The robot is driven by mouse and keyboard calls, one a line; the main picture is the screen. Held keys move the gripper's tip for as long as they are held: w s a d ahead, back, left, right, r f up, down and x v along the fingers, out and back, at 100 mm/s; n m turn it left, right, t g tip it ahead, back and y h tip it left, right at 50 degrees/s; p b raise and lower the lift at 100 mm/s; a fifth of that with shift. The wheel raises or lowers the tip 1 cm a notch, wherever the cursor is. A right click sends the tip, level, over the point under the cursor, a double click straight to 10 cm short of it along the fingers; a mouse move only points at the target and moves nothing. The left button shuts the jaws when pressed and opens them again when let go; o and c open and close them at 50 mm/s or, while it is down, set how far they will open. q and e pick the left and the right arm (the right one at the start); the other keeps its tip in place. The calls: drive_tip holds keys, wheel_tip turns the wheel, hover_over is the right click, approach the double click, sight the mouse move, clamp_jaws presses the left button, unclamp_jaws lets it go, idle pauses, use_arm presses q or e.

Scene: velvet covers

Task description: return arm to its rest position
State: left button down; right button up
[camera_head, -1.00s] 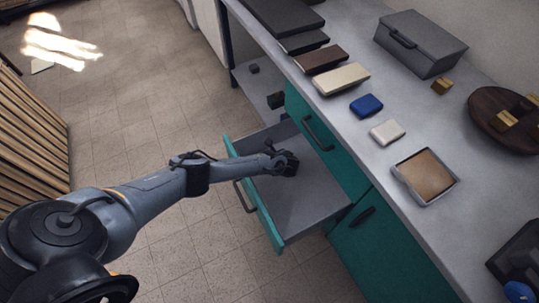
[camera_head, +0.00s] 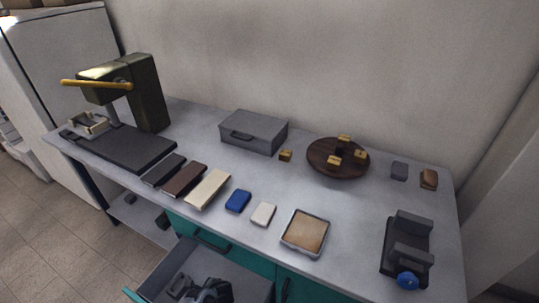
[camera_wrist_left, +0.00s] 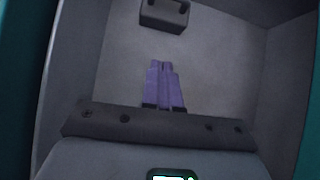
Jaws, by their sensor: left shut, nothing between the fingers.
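My left gripper (camera_head: 212,291) shows at the bottom edge of the head view, in or just above the open teal drawer (camera_head: 258,284). In the left wrist view its two purple fingers (camera_wrist_left: 164,66) are shut together with nothing between them. They point into a grey-walled space that looks like the drawer's inside. A small dark block (camera_wrist_left: 163,16) lies beyond the fingertips, apart from them. Most of my left arm is out of the frame. My right arm and gripper are not in view.
The grey counter (camera_head: 340,205) above the drawer holds a grey case (camera_head: 253,131), a round wooden board (camera_head: 325,170), a shallow tan-filled tray (camera_head: 285,241), several flat blocks, a dark press (camera_head: 150,95) and a device with a blue knob (camera_head: 407,281). A wall stands behind.

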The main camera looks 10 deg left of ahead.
use_arm(q)
drive_tip(key=s+d+r+n+h+p, duration=0.25)
drive_tip(key=s+d+r+n, duration=0.2)
drive_tip(key=s+d, duration=0.4)
drive_tip(key=s+d+r+n+h+p, duration=0.2)
drive_tip(key=s+d+r+n+h, duration=0.25)
drive_tip(key=d, duration=0.75)
drive_tip(key=s+a+r+n+p, duration=0.1)
drive_tip(key=s+a+r+n, duration=0.25)
drive_tip(key=r, duration=0.35)
drive_tip(key=s+a+r+n+t+p, duration=0.1)
drive_tip(key=s+a+r+n, duration=0.25)
drive_tip(key=r, duration=0.45)
drive_tip(key=s+a+r+n+p, duration=0.2)
drive_tip(key=s+r, duration=0.2)
drive_tip(key=r, duration=0.3)
wheel_tip(320, 180, up, 38)
drive_tip(key=p, duration=3.7)
drive_tip(key=shift+w+f+h, duration=0.15)
drive_tip(key=shift+w+h, duration=0.05)
drive_tip(key=shift+h, duration=0.1)
